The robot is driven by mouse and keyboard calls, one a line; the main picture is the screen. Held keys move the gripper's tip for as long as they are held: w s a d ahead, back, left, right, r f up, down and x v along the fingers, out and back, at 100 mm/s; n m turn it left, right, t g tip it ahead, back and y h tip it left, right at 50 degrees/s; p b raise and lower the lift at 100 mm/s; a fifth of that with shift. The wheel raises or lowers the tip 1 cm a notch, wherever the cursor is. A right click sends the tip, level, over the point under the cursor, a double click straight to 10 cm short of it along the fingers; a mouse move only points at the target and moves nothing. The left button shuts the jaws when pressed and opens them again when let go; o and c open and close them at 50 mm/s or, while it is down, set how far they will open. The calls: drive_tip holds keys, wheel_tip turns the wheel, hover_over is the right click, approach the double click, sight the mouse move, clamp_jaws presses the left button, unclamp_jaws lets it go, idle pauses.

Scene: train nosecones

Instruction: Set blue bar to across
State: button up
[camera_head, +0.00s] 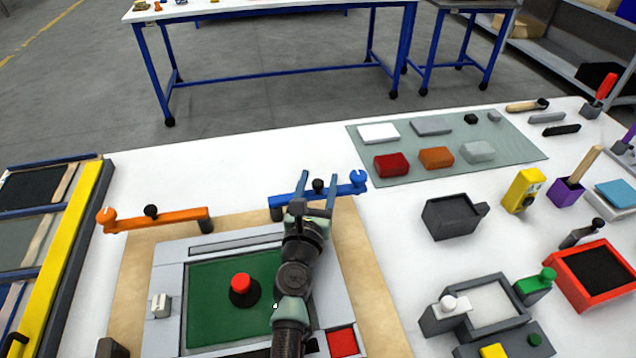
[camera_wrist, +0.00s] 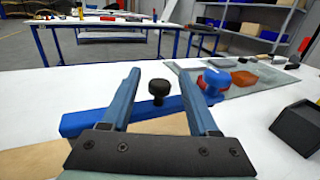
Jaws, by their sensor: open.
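The blue bar (camera_head: 345,190) lies at the back edge of the tan board, slightly slanted, with a round blue head at its right end. It also shows in the wrist view (camera_wrist: 78,122), running left to right behind my fingers. A black knob (camera_head: 318,186) stands on the bar's middle. In the wrist view the knob (camera_wrist: 158,90) appears between my two fingers, with space on both sides. My gripper (camera_head: 319,177) is open and reaches over the bar; its fingers show on either side of the knob (camera_wrist: 165,80). Finger contact with the bar cannot be told.
An orange bar (camera_head: 165,220) with a black knob lies to the left. A green panel with a red button (camera_head: 240,283) is in front. A grey-green mat (camera_head: 520,150) with several blocks is at the back right. A dark bin (camera_head: 450,218) stands right. White table behind the bar is clear.

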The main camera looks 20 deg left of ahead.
clamp_jaws()
idle(1.4)
